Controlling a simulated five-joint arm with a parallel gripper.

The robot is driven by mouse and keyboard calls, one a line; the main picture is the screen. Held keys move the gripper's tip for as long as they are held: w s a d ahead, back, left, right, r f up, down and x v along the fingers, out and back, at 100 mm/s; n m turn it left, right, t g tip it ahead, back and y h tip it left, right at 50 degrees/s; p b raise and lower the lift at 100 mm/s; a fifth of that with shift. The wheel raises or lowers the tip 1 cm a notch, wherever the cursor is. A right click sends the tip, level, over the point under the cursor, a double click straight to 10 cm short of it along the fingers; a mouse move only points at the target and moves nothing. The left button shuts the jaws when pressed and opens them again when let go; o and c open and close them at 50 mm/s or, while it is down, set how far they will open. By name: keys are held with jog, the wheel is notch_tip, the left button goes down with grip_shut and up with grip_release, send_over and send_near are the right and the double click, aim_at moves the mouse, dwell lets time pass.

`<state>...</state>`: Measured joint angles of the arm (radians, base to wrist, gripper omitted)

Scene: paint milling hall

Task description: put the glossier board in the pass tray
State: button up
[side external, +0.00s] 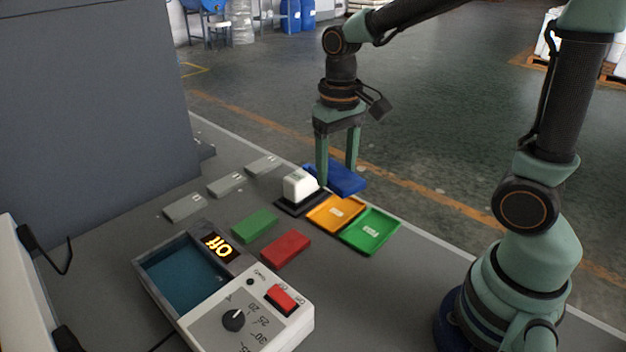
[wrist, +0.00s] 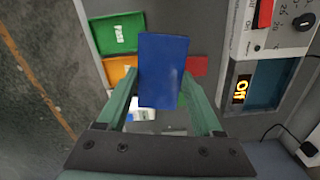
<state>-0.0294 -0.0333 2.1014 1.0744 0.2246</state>
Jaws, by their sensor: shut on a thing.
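My gripper (side external: 337,174) is shut on a blue board (side external: 341,181), behind the orange tray in the side view. The board shows large between the fingers in the wrist view (wrist: 163,68). The green pass tray (side external: 370,232) lies at the table's edge and looks empty; its "Pass" label reads in the wrist view (wrist: 120,35). A green board (side external: 255,225) and a red board (side external: 287,249) lie flat on the table. The red board also shows partly behind the blue one in the wrist view (wrist: 199,66). I cannot tell which board is glossier.
An orange tray (side external: 330,217) adjoins the pass tray. A white block-shaped device (side external: 299,184) stands on a black base beside it. Several grey labelled plates (side external: 226,184) lie at the back left. A bath unit (side external: 228,325) with a knob, red switch and "Off" display stands in front.

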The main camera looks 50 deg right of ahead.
aim_at(314, 271)
jog(key=m, duration=0.1)
jog(key=a+m, duration=0.1)
jog(key=m, duration=0.1)
jog(key=a+m, duration=0.1)
jog(key=shift+a+r+m, duration=0.1)
jog(key=shift+r+m, duration=0.2)
jog(key=shift+m, duration=0.1)
jog(key=a+m, duration=0.1)
jog(key=m, duration=0.2)
jog(key=a+m, duration=0.2)
jog(key=m, duration=0.2)
jog(key=s+a+r+m, duration=0.1)
jog(key=m, duration=0.3)
jog(key=shift+a+r, duration=0.1)
jog(key=shift+a, duration=0.3)
notch_tip(314, 271, down, 20)
jog(key=shift+r, duration=0.15)
jog(key=shift+f, duration=0.2)
